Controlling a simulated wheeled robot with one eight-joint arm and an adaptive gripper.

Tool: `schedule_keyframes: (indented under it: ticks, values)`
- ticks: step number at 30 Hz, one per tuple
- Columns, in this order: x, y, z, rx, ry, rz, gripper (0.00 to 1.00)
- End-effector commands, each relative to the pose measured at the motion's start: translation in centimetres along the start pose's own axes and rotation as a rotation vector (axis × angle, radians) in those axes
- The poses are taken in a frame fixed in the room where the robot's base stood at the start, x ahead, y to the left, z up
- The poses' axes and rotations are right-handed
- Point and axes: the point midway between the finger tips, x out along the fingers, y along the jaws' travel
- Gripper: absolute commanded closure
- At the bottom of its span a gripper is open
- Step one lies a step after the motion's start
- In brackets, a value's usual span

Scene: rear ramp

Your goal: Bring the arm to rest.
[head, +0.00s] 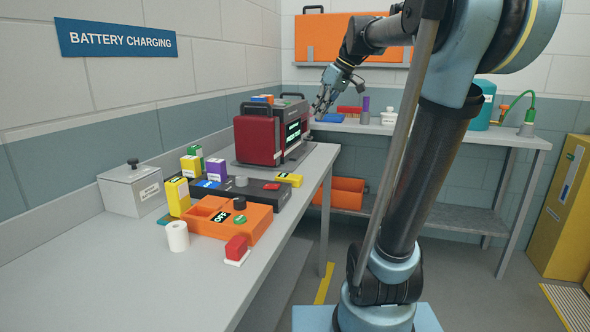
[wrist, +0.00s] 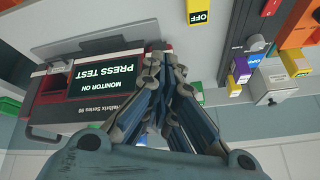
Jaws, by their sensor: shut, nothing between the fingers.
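My arm rises on the right in the head view and bends over at the top. My gripper (head: 322,107) hangs in the air beside the monitor's screen side, with its fingers pointing down. In the wrist view the fingers of my gripper (wrist: 163,55) come together, with nothing held between them. They overlap part of the red and dark monitor (wrist: 85,78), whose lit screen reads "MONITOR ON, PRESS TEST" upside down. In the head view the red monitor (head: 257,141) stands on the left bench. I cannot tell the exact gap between fingers and monitor.
A back bench (head: 450,135) holds small items. A yellow cabinet (head: 566,215) stands right. Floor shows between benches.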

Motion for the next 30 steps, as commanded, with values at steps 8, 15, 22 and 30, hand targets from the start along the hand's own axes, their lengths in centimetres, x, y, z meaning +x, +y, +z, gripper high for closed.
schedule_keyframes:
  ticks: [8,15,22,30]
  values:
    - [4.8,-2.8,11.6,0.216,-0.094,0.095,1.0]
    - [9.6,-4.9,21.7,0.404,-0.159,0.196,1.0]
    - [14.4,-6.5,31.3,0.579,-0.201,0.306,1.0]
    - [18.2,-7.4,38.2,0.709,-0.219,0.395,1.0]
